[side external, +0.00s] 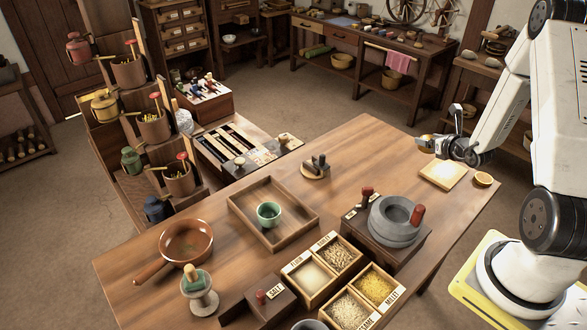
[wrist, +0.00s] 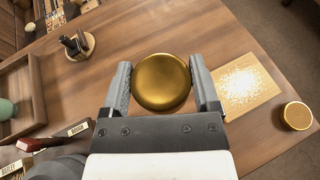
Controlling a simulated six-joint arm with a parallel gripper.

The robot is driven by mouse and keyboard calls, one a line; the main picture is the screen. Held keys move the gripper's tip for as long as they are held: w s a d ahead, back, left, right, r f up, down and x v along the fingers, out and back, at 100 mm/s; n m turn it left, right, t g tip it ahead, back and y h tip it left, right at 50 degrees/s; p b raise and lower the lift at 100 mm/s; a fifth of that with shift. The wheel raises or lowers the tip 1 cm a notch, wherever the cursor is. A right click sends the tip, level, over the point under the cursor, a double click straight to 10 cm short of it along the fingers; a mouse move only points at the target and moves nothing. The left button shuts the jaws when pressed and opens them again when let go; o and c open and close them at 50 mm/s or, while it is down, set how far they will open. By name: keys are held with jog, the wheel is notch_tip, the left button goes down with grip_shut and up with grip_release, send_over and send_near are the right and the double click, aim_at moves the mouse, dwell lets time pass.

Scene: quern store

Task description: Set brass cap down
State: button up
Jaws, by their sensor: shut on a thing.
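A round, domed brass cap (wrist: 161,82) sits between the two fingers of my gripper (side external: 436,141), which is shut on it. In the wrist view the fingers touch the cap's left and right sides. In the side view the cap (side external: 424,140) shows small and partly hidden by the gripper, at the far right part of the wooden table (side external: 370,150). I cannot tell how high it is above the tabletop.
A square board with a pale, powdery patch (side external: 443,175) lies beside my gripper, with a small round orange-gold piece (side external: 483,179) to its right. A stone quern (side external: 396,222), grain boxes (side external: 322,270) and a wooden tray (side external: 245,200) stand further off. Bare tabletop lies left of the cap.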

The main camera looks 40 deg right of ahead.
jog(key=shift+w+a+f, duration=0.15)
jog(key=shift+f, duration=2.3)
jog(key=shift+w, duration=0.1)
send_over(397, 166)
jog(key=s, duration=0.1)
jog(key=f, duration=0.8)
jog(key=shift+a+f, duration=0.1)
jog(key=shift+a, duration=0.25)
jog(key=shift+w+d+f, duration=0.35)
jog(key=shift+w+f, duration=0.1)
jog(key=shift+f, duration=0.2)
jog(key=shift+f, duration=0.1)
jog(key=shift+w+d+f, duration=0.1)
jog(key=shift+w+f, duration=0.05)
jog(key=shift+f, duration=1.5)
jog(key=shift+f, duration=0.15)
